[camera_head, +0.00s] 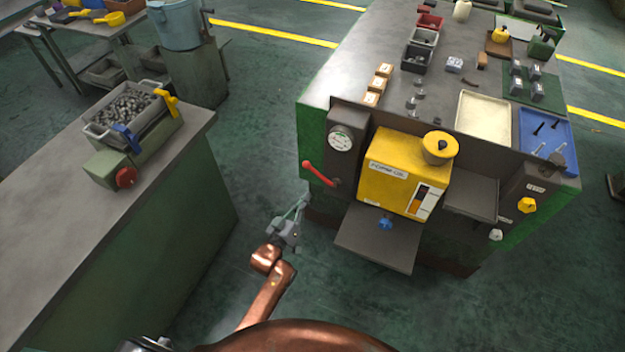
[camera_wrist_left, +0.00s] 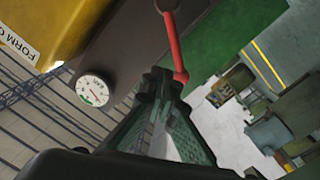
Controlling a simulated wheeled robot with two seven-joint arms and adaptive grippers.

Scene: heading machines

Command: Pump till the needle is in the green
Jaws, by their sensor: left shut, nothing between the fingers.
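The round white gauge (camera_head: 341,138) sits on a dark upright panel at the left of the yellow machine. It also shows in the left wrist view (camera_wrist_left: 95,91), with a green patch near its rim; the needle is too small to read surely. The red pump lever (camera_head: 318,174) sticks out to the left below the gauge, and its red bar shows in the left wrist view (camera_wrist_left: 174,46). My left gripper (camera_head: 301,203) is shut and empty, below the lever in the head view. In the wrist view its fingertips (camera_wrist_left: 158,80) appear close to the bar; contact cannot be told.
The yellow machine (camera_head: 402,172) has a dark shelf (camera_head: 375,240) jutting out below it, right of my left gripper. A bench (camera_head: 60,215) with a grey bin of small parts (camera_head: 128,110) stands at the left. Open green floor (camera_head: 240,120) lies between.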

